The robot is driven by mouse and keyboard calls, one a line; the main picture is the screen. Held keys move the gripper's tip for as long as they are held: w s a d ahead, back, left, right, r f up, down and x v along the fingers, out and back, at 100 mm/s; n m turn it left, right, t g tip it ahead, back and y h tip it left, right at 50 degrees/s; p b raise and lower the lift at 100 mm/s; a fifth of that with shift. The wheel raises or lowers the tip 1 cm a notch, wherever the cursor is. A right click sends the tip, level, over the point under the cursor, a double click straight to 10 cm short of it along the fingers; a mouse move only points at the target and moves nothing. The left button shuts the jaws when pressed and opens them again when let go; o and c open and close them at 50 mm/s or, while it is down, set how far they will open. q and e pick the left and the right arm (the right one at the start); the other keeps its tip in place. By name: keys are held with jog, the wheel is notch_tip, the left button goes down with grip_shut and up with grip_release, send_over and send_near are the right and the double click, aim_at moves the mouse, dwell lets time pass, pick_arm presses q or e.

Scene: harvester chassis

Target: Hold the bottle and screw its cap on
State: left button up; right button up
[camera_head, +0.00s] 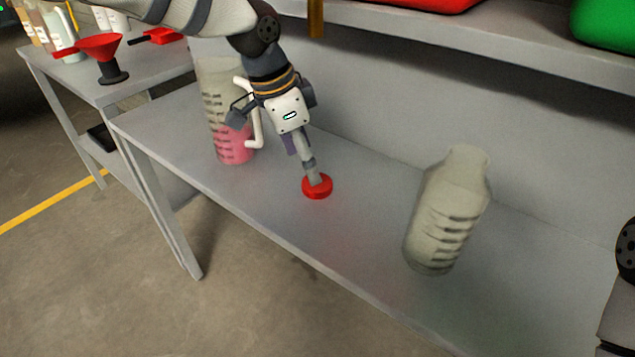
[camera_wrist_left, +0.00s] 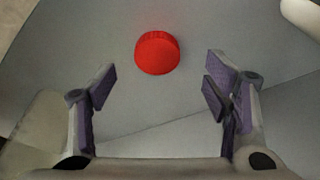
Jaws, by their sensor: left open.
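The red cap (camera_head: 317,187) lies on the grey table, and it also shows in the left wrist view (camera_wrist_left: 157,53). My left gripper (camera_head: 313,174) is above or just behind the cap in the head view. In the left wrist view my left gripper (camera_wrist_left: 157,83) is open and empty, with the cap beyond its fingertips. The bottle (camera_head: 449,212), clear with dark graduation marks and no cap, stands on the table to the right of the cap. My right gripper is not in view.
A jug (camera_head: 232,150) with pink liquid and a white handle stands behind my left gripper. A red funnel (camera_head: 101,48) stands on the side table at the left. A shelf (camera_head: 490,35) with red and green containers runs along the back. Table around the bottle is clear.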

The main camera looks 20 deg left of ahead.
aim_at(317, 186)
pick_arm(q)
jog(key=x, duration=0.5)
jog(key=shift+d, duration=0.3)
jog(key=c, duration=0.8)
